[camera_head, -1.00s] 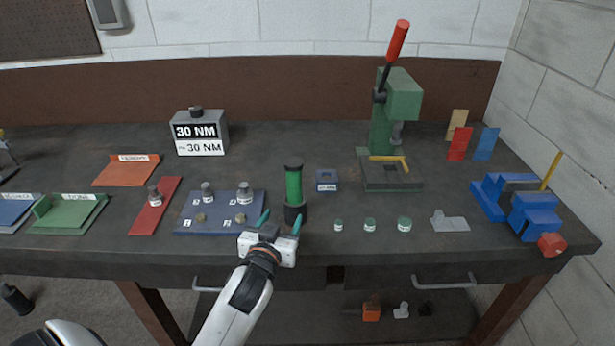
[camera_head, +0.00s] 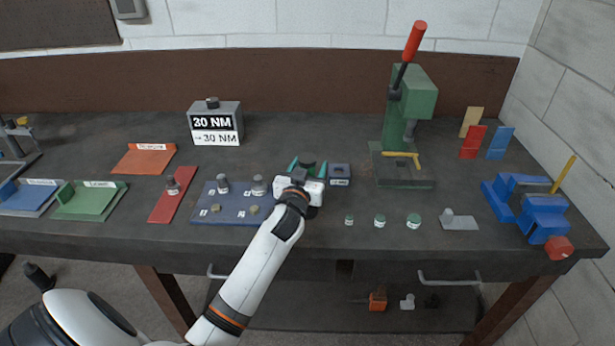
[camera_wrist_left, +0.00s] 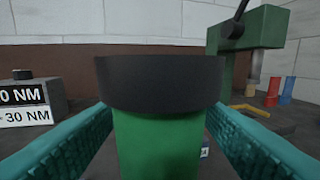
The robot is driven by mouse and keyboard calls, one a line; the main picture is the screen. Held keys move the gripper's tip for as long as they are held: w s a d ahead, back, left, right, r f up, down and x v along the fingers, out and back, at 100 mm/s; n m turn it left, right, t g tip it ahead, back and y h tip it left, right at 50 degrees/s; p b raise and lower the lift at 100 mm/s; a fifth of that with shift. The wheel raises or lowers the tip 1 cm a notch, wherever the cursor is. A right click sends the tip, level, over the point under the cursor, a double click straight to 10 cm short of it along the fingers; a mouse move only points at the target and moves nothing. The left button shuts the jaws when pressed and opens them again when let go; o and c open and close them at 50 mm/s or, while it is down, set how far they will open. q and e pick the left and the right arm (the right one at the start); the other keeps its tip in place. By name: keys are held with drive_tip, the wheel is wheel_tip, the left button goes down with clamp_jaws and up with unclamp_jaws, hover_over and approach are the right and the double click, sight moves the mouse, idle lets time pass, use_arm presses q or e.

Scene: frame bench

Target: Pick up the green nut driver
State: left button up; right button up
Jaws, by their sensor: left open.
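The green nut driver stands upright on the bench. In the left wrist view its green handle (camera_wrist_left: 155,145) and wide black top (camera_wrist_left: 160,84) fill the middle, between the two teal fingers. In the head view the driver is mostly hidden behind my left gripper (camera_head: 307,168), which reaches it from the front. My left gripper is open, with one finger on each side of the handle; a gap shows on the right side, and contact on the left is unclear. My right gripper is not in view.
A blue plate (camera_head: 228,214) with several small parts lies left of the gripper. A small blue block (camera_head: 339,174) stands close on the right. The green press (camera_head: 408,110) stands behind right.

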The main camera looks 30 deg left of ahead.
use_arm(q)
drive_tip(key=shift+w+a+f, duration=0.1)
drive_tip(key=shift+w+a, duration=0.1)
drive_tip(key=shift+w, duration=0.3)
drive_tip(key=shift+s, duration=0.1)
drive_tip(key=shift+c, duration=0.2)
drive_tip(key=c, duration=1.2)
clamp_jaws()
